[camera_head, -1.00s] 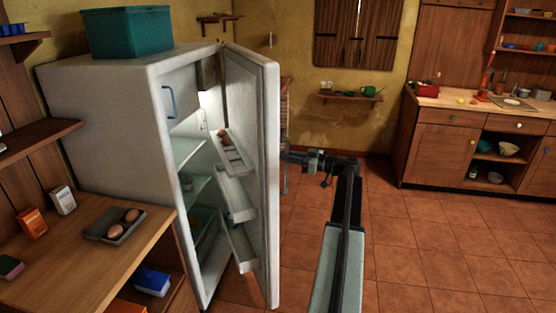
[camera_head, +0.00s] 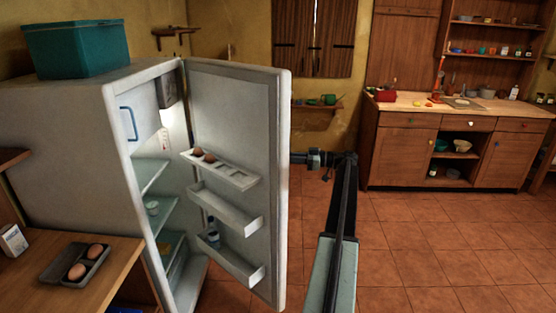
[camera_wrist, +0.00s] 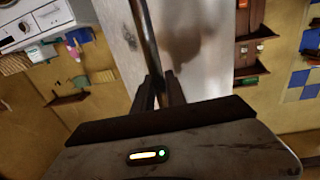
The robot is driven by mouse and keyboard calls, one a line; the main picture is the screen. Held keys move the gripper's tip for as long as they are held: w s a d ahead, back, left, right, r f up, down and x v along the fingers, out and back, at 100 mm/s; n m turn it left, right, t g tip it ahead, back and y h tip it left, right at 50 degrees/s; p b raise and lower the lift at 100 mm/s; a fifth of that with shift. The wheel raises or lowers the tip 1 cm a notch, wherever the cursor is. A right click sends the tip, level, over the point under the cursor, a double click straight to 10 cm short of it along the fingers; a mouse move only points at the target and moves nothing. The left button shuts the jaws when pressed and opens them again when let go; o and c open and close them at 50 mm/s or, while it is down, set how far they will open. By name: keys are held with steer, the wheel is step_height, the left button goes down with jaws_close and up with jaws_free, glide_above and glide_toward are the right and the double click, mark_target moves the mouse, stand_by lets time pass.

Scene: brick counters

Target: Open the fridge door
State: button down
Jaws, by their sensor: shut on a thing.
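The white fridge (camera_head: 75,120) stands at the left with its door (camera_head: 235,125) swung open. The door's inner side faces me, with shelves holding eggs and a bottle. The fridge's inside shows shelves and a small compartment with a blue handle. My arm reaches behind the door's outer side in the head view, so the door hides my gripper there. In the wrist view my gripper (camera_wrist: 160,92) is shut on the dark bar of the door handle (camera_wrist: 143,35), against the white door face (camera_wrist: 120,45).
A teal box (camera_head: 75,48) sits on top of the fridge. A wooden counter (camera_head: 100,250) with an egg tray (camera_head: 75,263) is at the front left. The tiled floor (camera_head: 430,260) to the right is clear, up to wooden cabinets (camera_head: 400,155).

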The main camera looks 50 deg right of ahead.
stand_by(0.4)
steer(key=c, duration=1.4)
jaws_free()
steer(key=shift+o, duration=0.2)
steer(key=v, duration=0.7)
steer(key=shift+s+d, duration=0.25)
steer(key=shift+s, duration=0.1)
steer(key=shift+c, duration=0.4)
